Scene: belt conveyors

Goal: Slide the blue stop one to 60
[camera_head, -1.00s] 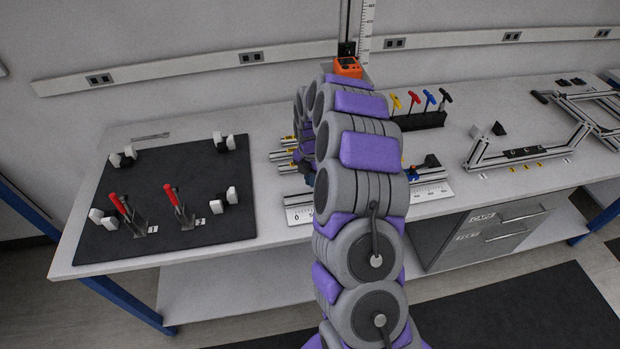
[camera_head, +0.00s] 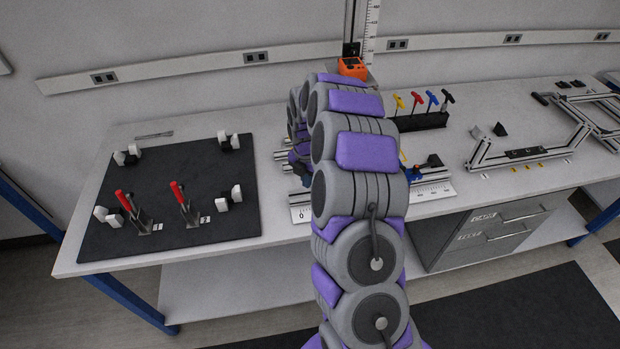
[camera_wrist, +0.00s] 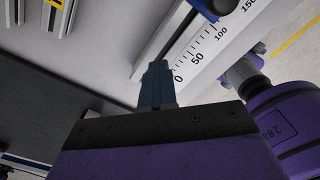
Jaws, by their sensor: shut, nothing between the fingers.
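In the wrist view my gripper (camera_wrist: 155,85) has its dark blue fingers together and empty. The fingertips are beside the 0 end of a white scale (camera_wrist: 200,52) marked 0, 50, 100 and 150. A blue part (camera_wrist: 212,6), which looks like the stop, sits on the rail at the top edge, past the fingertips and apart from them. It is partly cut off, so its exact reading cannot be told. In the head view a blue part (camera_head: 413,175) shows on the rail right of my arm. My arm hides the middle of the rail and scale.
A dark mat (camera_head: 165,240) with red-handled clamps and white blocks lies left. Coloured hex keys stand in a black holder (camera_head: 421,122) behind. An orange device (camera_head: 352,67) is at the wall. A metal frame (camera_head: 525,155) stands right. Parallel rails lie beside the scale.

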